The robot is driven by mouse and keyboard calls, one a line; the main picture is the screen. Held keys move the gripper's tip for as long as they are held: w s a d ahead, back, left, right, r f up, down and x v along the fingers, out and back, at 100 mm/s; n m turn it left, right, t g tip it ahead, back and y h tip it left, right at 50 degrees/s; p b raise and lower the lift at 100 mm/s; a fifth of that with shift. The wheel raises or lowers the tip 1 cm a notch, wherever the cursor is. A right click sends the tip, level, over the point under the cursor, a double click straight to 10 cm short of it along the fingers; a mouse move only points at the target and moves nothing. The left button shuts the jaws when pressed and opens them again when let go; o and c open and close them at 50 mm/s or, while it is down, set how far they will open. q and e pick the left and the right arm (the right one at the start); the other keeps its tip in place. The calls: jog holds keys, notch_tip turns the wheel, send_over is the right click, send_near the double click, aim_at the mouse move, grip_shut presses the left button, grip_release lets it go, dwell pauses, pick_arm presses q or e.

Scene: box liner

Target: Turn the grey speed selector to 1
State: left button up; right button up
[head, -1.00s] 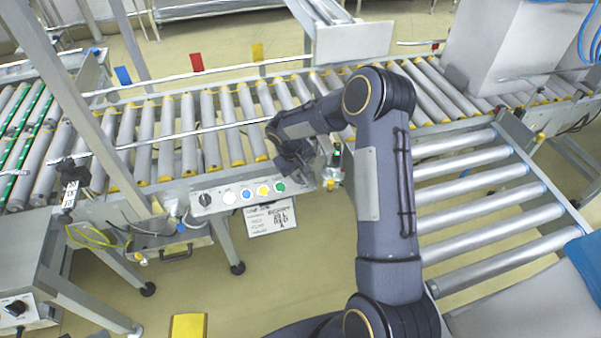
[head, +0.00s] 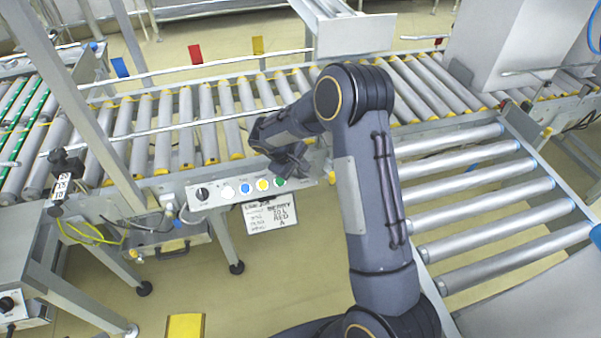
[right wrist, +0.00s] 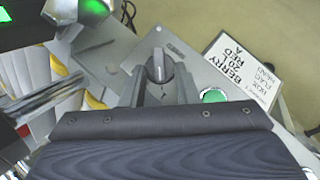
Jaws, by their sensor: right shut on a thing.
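The grey speed selector (right wrist: 158,66) shows in the right wrist view as a ridged knob on the grey panel. My right gripper (right wrist: 160,88) has one finger on each side of it and is shut on it. In the head view my right gripper (head: 298,166) is at the right end of the button panel (head: 213,204) and hides the selector there. My left gripper is in neither view.
The panel also bears a black selector (head: 202,194) and white, blue (head: 245,188), yellow and green (head: 279,183) buttons. The green button (right wrist: 214,96) lies close to my right fingers. A label card (head: 270,214) hangs below. Roller conveyors (head: 480,195) stand behind and right.

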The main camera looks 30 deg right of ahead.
jog(key=shift+s, duration=0.1)
grip_shut()
jog(key=o, duration=0.6)
grip_release()
jog(key=shift+s+f, duration=0.1)
jog(key=shift+f, duration=0.05)
jog(key=shift+r, duration=0.2)
jog(key=p+v, duration=0.1)
jog(key=v, duration=0.6)
jog(key=shift+a+r, duration=0.2)
